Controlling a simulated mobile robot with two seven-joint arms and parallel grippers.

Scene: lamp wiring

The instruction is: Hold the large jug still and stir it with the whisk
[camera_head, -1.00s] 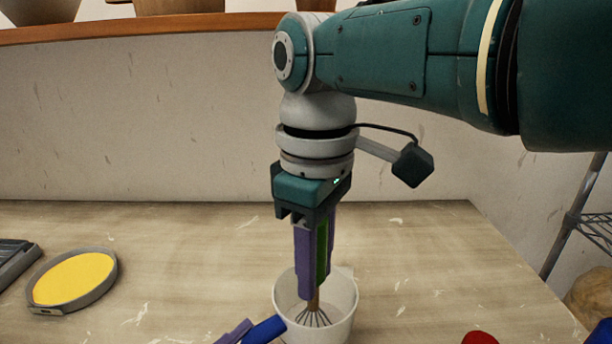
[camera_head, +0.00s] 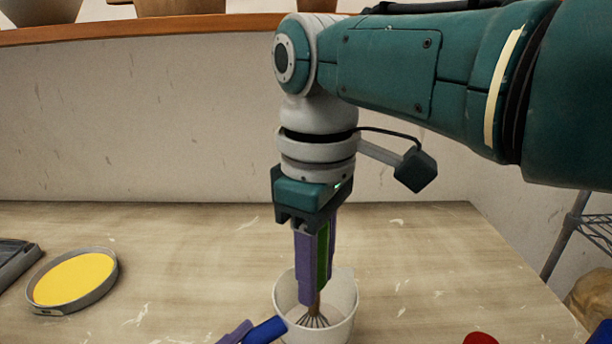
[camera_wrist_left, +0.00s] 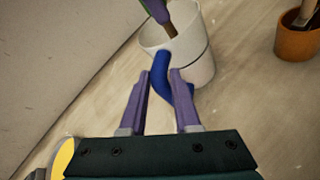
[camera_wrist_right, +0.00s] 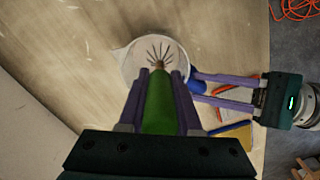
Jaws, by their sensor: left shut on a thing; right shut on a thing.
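The large jug (camera_head: 342,294) is white with a blue handle (camera_head: 266,330) and stands upright at the front middle of the table. The jug also shows in the left wrist view (camera_wrist_left: 200,62). My left gripper (camera_wrist_left: 160,80) is shut on the blue handle (camera_wrist_left: 162,76). My right gripper (camera_head: 315,298) points straight down above the jug and is shut on the green grip of the whisk (camera_head: 322,262). The whisk's wire end is inside the jug, seen also in the right wrist view (camera_wrist_right: 160,54). The jug's bottom is cut off in the head view.
A round yellow-faced disc with a grey rim (camera_head: 76,280) lies at the left. A red object (camera_head: 480,338) is at the front right edge. The table behind the jug is clear.

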